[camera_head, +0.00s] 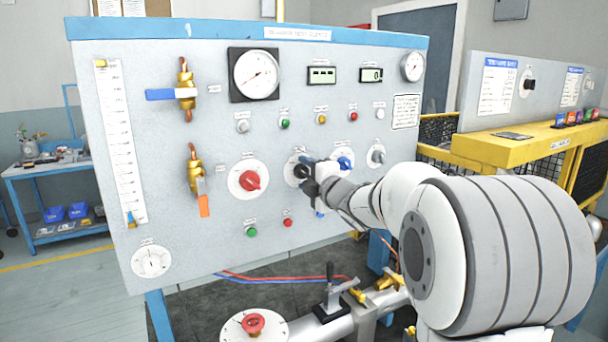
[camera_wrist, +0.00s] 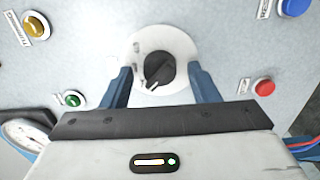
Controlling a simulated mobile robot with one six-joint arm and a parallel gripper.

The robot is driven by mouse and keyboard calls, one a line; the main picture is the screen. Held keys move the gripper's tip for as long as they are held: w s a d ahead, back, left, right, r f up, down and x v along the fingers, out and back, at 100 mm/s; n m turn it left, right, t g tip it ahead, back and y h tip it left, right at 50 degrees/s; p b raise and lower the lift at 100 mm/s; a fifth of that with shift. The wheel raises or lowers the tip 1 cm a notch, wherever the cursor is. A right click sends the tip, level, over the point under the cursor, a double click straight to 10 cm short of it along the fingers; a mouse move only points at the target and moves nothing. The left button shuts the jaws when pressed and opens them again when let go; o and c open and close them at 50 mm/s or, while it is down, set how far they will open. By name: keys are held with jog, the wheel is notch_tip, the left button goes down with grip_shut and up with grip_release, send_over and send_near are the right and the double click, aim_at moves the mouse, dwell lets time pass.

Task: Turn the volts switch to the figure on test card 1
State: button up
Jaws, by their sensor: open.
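A black rotary knob on a round white dial (camera_wrist: 181,47) shows in the wrist view between my fingers; its white pointer line points to the lower left of the picture. My gripper (camera_wrist: 160,72) is open, with one blue finger on each side of the knob; whether they touch it I cannot tell. In the head view my gripper (camera_head: 314,178) is at the panel by a black knob (camera_head: 301,171) and partly covers it. The knob labels and dial figures are too small to read. A white card (camera_head: 405,111) on the panel is unreadable.
The grey panel (camera_head: 230,130) also carries a red knob (camera_head: 250,181), a blue knob (camera_head: 345,160), brass valves, gauges and coloured buttons. Two printed cards (camera_head: 497,86) (camera_head: 572,87) hang on a bench at the right. A pipe with a lever (camera_head: 330,298) runs below the panel.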

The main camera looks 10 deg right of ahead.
jog(key=c, duration=0.9)
jog(key=shift+a, duration=0.15)
jog(key=shift+c, duration=0.4)
jog(key=shift+f+m, duration=0.1)
jog(key=shift+m, duration=2.5)
jog(key=shift+d+f+m+p, duration=0.1)
jog(key=shift+m+p, duration=0.25)
jog(key=shift+m, duration=0.55)
jog(key=shift+d+f+m+p, duration=0.1)
jog(key=shift+m+p, duration=0.2)
jog(key=shift+m, duration=0.6)
